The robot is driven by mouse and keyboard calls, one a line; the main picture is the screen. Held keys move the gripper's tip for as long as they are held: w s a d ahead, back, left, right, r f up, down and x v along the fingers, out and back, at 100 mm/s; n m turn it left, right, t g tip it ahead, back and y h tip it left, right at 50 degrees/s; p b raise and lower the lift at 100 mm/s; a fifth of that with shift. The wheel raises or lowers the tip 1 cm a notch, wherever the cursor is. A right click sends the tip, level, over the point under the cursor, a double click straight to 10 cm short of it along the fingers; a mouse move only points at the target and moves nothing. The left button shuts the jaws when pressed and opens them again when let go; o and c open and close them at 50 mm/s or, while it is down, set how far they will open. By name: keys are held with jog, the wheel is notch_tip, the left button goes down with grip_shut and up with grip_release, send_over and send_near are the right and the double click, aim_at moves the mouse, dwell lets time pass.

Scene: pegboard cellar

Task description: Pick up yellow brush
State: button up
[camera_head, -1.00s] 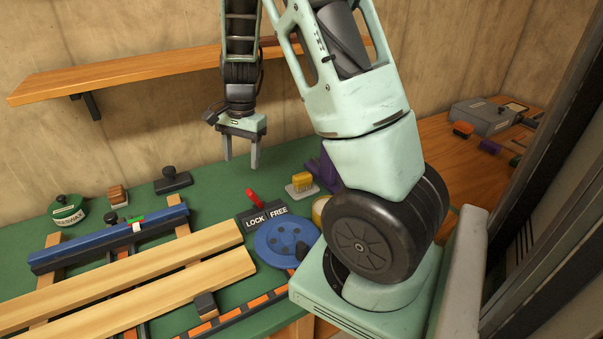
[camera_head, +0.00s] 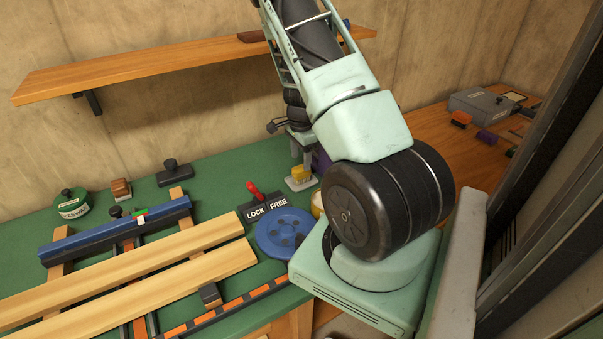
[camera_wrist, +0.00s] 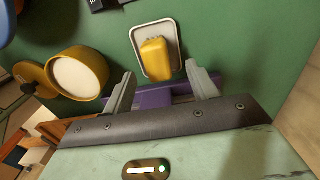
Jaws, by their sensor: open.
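The yellow brush (camera_head: 300,173) sits on a small pale tray (camera_head: 301,184) on the green bench top. In the wrist view the yellow brush (camera_wrist: 154,58) lies on the grey-rimmed tray (camera_wrist: 136,40), just beyond my fingertips. My gripper (camera_head: 302,162) is over the bench right by the brush, partly hidden behind my arm in the head view. In the wrist view my gripper (camera_wrist: 160,78) is open, with one finger at each side of the brush's near end and nothing held. I cannot tell whether a finger touches the brush.
A purple object (camera_wrist: 152,97) lies under my fingers. A round yellow tin (camera_wrist: 98,66) with white contents stands left of them. A LOCK/FREE plate (camera_head: 264,208), red lever (camera_head: 253,188) and blue disc (camera_head: 285,233) are nearby. A wooden shelf (camera_head: 170,68) runs above.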

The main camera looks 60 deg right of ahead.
aim_at(301, 168)
jog(key=shift+s+a+f+p, duration=0.1)
jog(key=shift+f+p, duration=0.3)
jog(key=shift+f, duration=1.2)
jog(key=shift+s+f+p, duration=0.1)
jog(key=shift+f+p, duration=0.25)
jog(key=shift+f, duration=1.2)
jog(key=c, duration=1.1)
